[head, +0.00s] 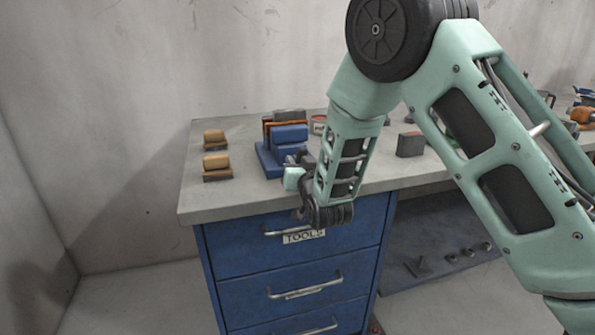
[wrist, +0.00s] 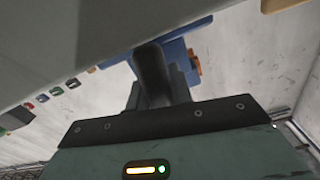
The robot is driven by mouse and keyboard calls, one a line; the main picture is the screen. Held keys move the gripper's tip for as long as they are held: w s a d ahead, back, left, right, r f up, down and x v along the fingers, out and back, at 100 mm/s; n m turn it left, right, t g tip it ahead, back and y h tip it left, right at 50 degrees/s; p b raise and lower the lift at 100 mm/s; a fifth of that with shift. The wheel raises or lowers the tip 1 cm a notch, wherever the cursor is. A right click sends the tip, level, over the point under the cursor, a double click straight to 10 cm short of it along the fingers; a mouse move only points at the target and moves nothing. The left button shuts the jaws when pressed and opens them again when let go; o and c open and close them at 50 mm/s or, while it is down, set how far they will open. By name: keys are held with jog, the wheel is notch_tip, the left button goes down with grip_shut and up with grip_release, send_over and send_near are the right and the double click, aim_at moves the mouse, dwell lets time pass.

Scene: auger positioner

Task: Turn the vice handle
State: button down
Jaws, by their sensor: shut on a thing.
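The blue vice (head: 285,150) stands near the front edge of the grey bench top. Its blue body also shows in the wrist view (wrist: 180,47), behind the fingers. My gripper (head: 298,162) is at the front of the vice, at the bench edge, and is shut on the vice handle. In the head view my gripper and wrist hide most of the handle. In the wrist view a dark upright piece (wrist: 152,75) stands between the grey fingers; I cannot tell how much of it is handle.
Two small wood-topped blocks (head: 215,167) sit left of the vice on the bench top (head: 205,205). A dark grey block (head: 410,145) lies to the right, beyond my forearm. Blue drawers (head: 290,255) with metal pulls and a TOOLS label are below. The floor at lower left is clear.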

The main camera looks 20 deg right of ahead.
jog(key=shift+d+m, duration=0.1)
jog(key=shift+m, duration=0.3)
jog(key=shift+f, duration=0.1)
jog(key=c, duration=0.9)
grip_release()
jog(key=shift+s, duration=0.1)
